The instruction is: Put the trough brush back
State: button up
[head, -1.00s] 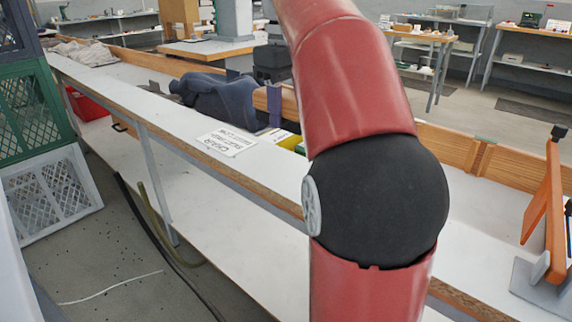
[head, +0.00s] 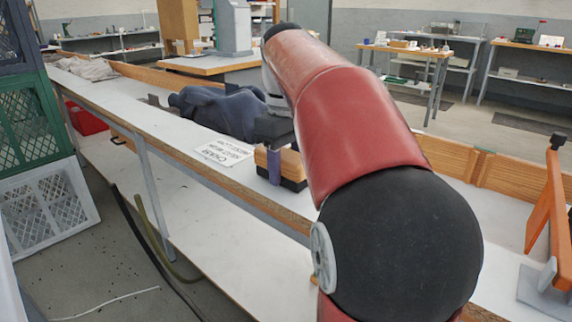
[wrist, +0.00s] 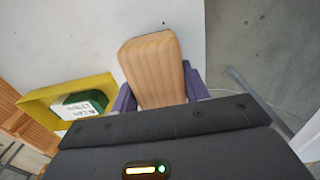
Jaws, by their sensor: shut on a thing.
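The trough brush, a pale wooden block (head: 291,164) with a dark bristle base, is in my gripper (head: 275,166) over the front part of the long bench in the head view. My gripper's purple fingers are shut on the wood. I cannot tell whether the bristles touch the bench top. In the wrist view, the brush's wood (wrist: 153,70) stands between the two fingers of my gripper (wrist: 160,92); its bristles are hidden. A yellow-walled tray (wrist: 68,89) lies left of the brush there, holding a green item with a white label.
The white bench (head: 185,131) has a printed card (head: 224,152) near its front edge. A dark blue cloth heap (head: 225,112) lies behind. An orange stand (head: 548,215) is at the right. Crates (head: 45,208) are stacked at the left, beside the floor.

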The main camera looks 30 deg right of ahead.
aim_at(286, 153)
jog(key=shift+f, duration=0.1)
jog(key=shift+f, duration=0.15)
jog(key=o, duration=0.9)
jog(key=shift+f+b, duration=0.15)
jog(key=shift+b, duration=0.45)
jog(key=r+p, duration=0.1)
jog(key=r, duration=0.4)
jog(key=r+p, duration=0.1)
jog(key=r, duration=0.2)
jog(key=shift+w+d+r+p, duration=0.1)
jog(key=shift+w+p, duration=0.15)
jog(key=shift+p, duration=0.05)
jog(key=shift+s, duration=0.1)
